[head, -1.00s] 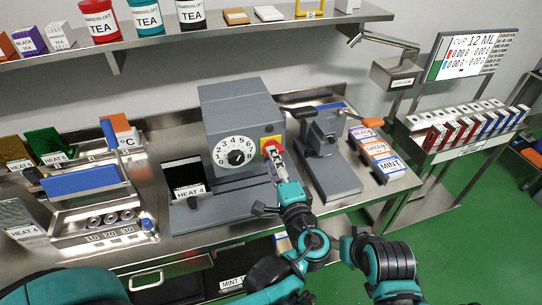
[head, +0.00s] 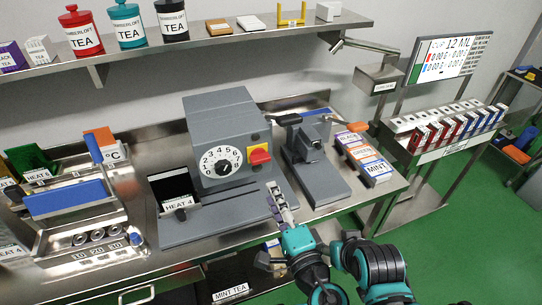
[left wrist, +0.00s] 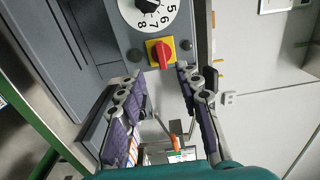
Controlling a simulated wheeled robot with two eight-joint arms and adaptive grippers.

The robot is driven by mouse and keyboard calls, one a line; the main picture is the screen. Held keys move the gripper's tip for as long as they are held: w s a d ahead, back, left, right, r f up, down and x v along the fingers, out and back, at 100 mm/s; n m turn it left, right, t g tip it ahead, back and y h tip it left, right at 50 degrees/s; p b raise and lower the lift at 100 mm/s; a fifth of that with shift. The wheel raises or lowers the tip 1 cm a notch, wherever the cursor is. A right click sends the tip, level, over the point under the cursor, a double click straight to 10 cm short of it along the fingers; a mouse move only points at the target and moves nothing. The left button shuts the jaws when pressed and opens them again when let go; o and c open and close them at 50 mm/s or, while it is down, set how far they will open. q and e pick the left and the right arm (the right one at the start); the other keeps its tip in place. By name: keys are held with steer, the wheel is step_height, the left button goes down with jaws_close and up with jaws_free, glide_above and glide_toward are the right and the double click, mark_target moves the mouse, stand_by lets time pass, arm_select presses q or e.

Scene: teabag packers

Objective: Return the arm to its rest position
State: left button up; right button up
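My left gripper (head: 273,190) is in front of the grey machine (head: 222,105), just below its red switch knob (head: 259,155) in the head view. It is empty. In the left wrist view its two purple-grey fingers (left wrist: 158,76) stand well apart, and the red knob on its yellow plate (left wrist: 160,53) lies beyond the fingertips, untouched. The numbered dial (head: 222,162) is to the left of the knob. My right gripper does not show.
A lever device (head: 318,170) stands to the right of the machine, beside a rack of tea boxes (head: 373,168). A shelf (head: 200,35) with tea tins runs above. Green floor (head: 450,250) is clear at the right.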

arm_select(q)
steer(key=w+a+f+n+g, duration=0.1)
steer(key=a+f+n+g, duration=0.55)
steer(key=a, duration=0.85)
steer(key=s+a+f+n+g+h, duration=0.3)
steer(key=s+a+f+n+h, duration=0.2)
steer(key=s+n, duration=0.2)
steer(key=shift+a+n+h, duration=0.3)
steer(key=shift+n, duration=0.05)
